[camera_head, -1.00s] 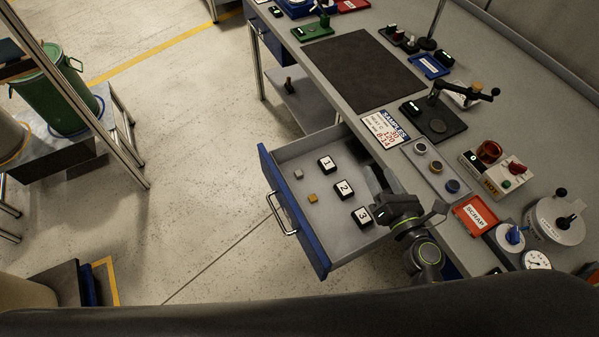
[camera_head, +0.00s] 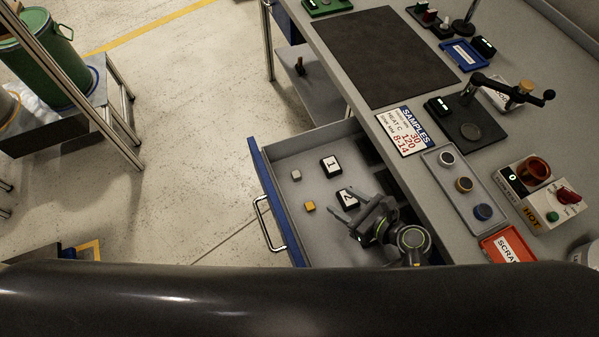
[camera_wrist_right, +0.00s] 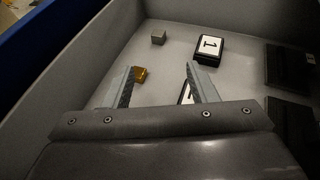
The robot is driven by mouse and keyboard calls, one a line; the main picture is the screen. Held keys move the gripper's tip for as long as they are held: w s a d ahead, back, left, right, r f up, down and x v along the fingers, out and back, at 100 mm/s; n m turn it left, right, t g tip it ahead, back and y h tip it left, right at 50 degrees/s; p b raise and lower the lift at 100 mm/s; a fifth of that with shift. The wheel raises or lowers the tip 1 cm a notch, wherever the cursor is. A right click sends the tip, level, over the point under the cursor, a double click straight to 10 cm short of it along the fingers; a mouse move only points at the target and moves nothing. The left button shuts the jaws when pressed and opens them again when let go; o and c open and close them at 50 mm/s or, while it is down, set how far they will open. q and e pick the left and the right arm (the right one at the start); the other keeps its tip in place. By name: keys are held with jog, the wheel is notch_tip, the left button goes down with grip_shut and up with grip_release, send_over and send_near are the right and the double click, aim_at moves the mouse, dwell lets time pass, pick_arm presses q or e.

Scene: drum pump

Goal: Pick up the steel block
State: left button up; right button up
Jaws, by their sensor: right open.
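The steel block (camera_head: 296,175) is a small grey cube lying on the floor of the open drawer, near its front left part. It also shows in the right wrist view (camera_wrist_right: 158,37), beyond the fingertips and roughly centred between them. My right gripper (camera_head: 339,205) is open and empty, over the drawer, to the right of and nearer than the block, with a gap between them. Its two fingers also show in the right wrist view (camera_wrist_right: 160,70). My left gripper is not in view.
A yellow brass-like cube (camera_head: 309,206) lies near the steel block. Black numbered boxes 1 (camera_head: 331,166) and 2 (camera_head: 347,198) sit in the drawer. The drawer's blue front (camera_head: 277,205) and grey walls bound the space. The workbench holds a samples sign (camera_head: 403,131) and a puck tray (camera_head: 462,184).

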send_near(298, 175)
jog(key=x, duration=0.3)
jog(key=shift+w+a, duration=0.2)
jog(key=shift+w, duration=0.1)
jog(key=shift+f+x, duration=0.2)
jog(key=shift+x, duration=2.55)
jog(key=shift+s, duration=0.1)
grip_shut()
